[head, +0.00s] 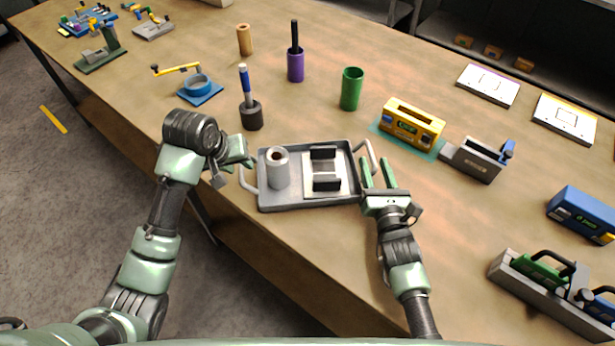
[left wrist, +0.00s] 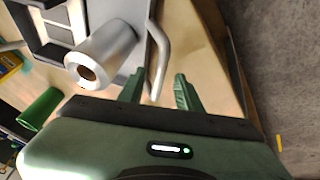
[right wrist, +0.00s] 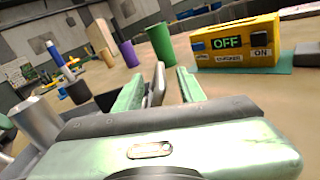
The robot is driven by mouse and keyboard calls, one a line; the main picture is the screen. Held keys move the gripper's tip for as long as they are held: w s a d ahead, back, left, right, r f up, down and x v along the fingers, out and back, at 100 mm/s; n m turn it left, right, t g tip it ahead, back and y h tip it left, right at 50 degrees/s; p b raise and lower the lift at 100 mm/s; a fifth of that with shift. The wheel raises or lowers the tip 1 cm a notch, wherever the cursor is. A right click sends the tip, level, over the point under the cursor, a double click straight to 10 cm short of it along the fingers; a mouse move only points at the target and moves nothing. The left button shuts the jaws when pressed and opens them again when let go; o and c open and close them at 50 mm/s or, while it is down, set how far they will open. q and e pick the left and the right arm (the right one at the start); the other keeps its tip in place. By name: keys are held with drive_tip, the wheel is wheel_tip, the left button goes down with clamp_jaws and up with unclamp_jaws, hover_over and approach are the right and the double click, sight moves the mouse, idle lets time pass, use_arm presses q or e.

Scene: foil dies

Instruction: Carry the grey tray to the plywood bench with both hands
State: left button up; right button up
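The grey tray (head: 290,203) rests on a brown wooden worktop (head: 330,245), near its front edge. It bears a pale hollow cylinder (head: 278,170) and a white plate with dark blocks (head: 325,170). My left gripper (head: 240,165) is open at the tray's left handle (head: 249,182); in the left wrist view that handle (left wrist: 162,55) reaches between the spread fingers (left wrist: 160,90). My right gripper (head: 377,173) is open at the right handle (head: 368,155); in the right wrist view the grey handle (right wrist: 154,88) shows between the fingers (right wrist: 165,85), nearer the left one. I cannot tell which surface is the plywood bench.
Behind the tray stand a dark cup with a blue-handled tool (head: 250,112), a purple cup (head: 295,67) and a green cup (head: 351,90). A yellow box (head: 412,122) and a grey device (head: 478,160) stand to the right. Dark floor lies past the front edge.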

drive_tip(key=shift+s, duration=0.15)
use_arm(q)
drive_tip(key=v, duration=0.9)
drive_tip(key=shift+r, duration=0.2)
use_arm(e)
drive_tip(key=s, duration=0.4)
drive_tip(key=s+d, duration=0.1)
drive_tip(key=s, duration=0.6)
drive_tip(key=shift+s+d, duration=0.2)
drive_tip(key=shift+s, duration=0.15)
